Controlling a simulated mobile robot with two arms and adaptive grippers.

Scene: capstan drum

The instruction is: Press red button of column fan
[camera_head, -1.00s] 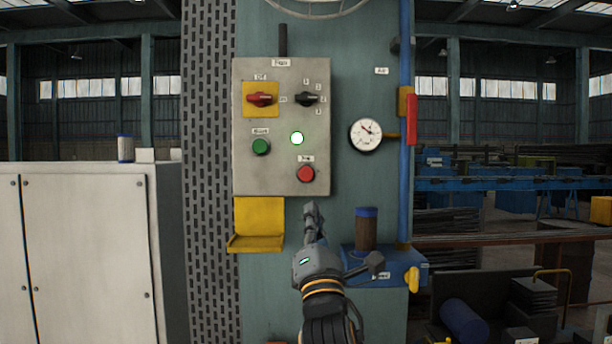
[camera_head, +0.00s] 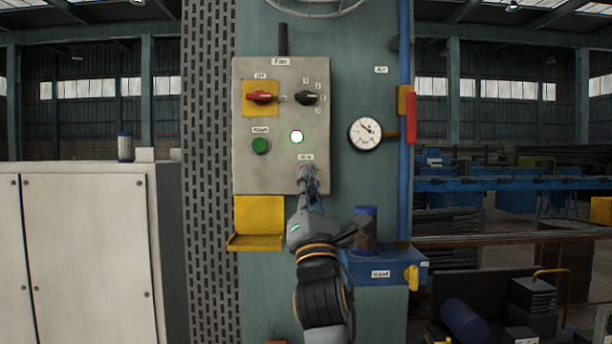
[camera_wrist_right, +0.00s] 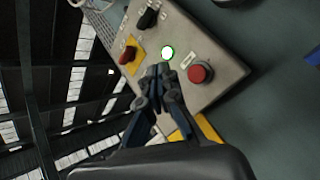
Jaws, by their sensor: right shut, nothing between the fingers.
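The grey fan control box (camera_head: 282,180) is mounted on the column. In the head view its red button, at the lower right, is mostly hidden behind the tip of my right gripper (camera_head: 307,172). In the right wrist view the red button (camera_wrist_right: 200,74) shows fully, a little to the right of the closed fingertips (camera_wrist_right: 159,70). My right gripper is shut and empty, its tip pointing at the box. I cannot tell whether it touches the button. The round lamp (camera_head: 297,136) above the button glows white-green. My left gripper is not in view.
A green button (camera_head: 260,146), a red switch on a yellow plate (camera_head: 262,98) and a black selector (camera_head: 307,98) share the box. Below are a yellow tray (camera_head: 258,220) and a blue shelf (camera_head: 386,269). A gauge (camera_head: 365,133) and blue pipe stand right.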

